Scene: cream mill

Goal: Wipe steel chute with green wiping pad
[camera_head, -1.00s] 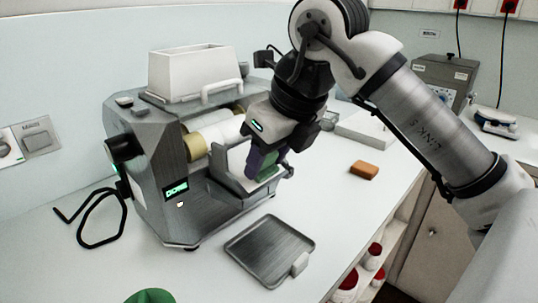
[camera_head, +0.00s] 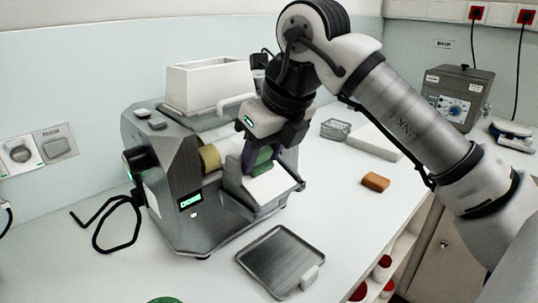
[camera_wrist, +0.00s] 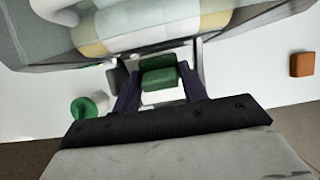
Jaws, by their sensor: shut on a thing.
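The green wiping pad (camera_head: 263,158) is between the purple fingers of my gripper (camera_head: 258,160), which is shut on it. In the wrist view the pad (camera_wrist: 159,78) shows between the fingertips of my gripper (camera_wrist: 160,76), in front of the rollers. The steel chute (camera_head: 273,187) is the pale sloping plate at the front of the mill. The pad is at the upper part of the chute, close to the rollers; I cannot tell whether it touches the surface. The gripper and pad hide part of the chute.
The grey mill (camera_head: 173,185) carries a white hopper (camera_head: 208,85) and pale rollers (camera_wrist: 140,32). A metal tray (camera_head: 280,262) lies before it. The counter between tray and block is clear.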

